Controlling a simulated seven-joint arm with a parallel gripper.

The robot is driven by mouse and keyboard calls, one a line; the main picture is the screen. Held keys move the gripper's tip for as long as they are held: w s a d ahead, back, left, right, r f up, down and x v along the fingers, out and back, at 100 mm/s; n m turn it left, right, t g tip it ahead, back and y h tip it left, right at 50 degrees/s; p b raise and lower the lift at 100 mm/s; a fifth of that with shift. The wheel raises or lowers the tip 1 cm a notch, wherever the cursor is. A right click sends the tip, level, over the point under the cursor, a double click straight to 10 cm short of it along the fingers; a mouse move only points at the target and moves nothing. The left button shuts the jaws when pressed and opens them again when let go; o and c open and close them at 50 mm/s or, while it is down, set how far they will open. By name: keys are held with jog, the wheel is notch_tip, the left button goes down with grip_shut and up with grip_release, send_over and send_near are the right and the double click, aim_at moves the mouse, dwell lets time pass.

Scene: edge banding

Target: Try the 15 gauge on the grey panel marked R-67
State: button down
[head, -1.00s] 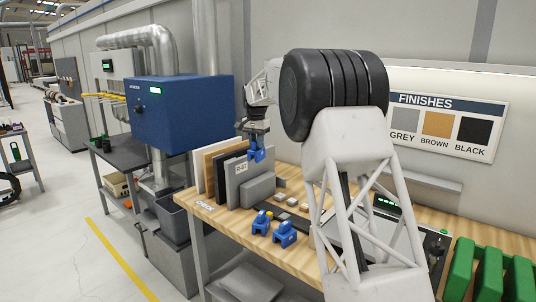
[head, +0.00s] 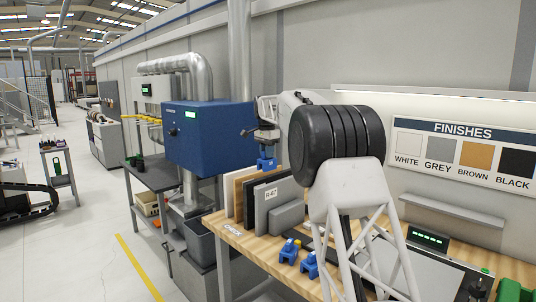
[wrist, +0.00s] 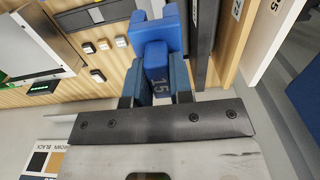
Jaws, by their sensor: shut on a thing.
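My gripper (head: 266,142) is shut on a blue gauge (head: 266,163), held just above the row of upright panels. In the wrist view the gauge (wrist: 157,62) sits between the fingers (wrist: 157,92), and the number 15 reads on it. The grey panel (head: 262,212) with the R-67 label stands upright at the front right of the row. The gauge appears just above its top edge in the head view. I cannot tell whether they touch.
White, brown and black panels (head: 239,192) stand behind the grey one. A grey block (head: 288,216) is against its front. Two other blue gauges (head: 289,250) (head: 310,265) lie on the wooden bench. A blue machine (head: 205,138) and a grey bin (head: 205,238) are at left.

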jog(key=shift+f, duration=0.15)
jog(key=shift+f, duration=3.15)
jog(key=shift+f, duration=0.5)
jog(key=shift+r, duration=0.15)
dwell(0.3)
jog(key=shift+r, duration=3.35)
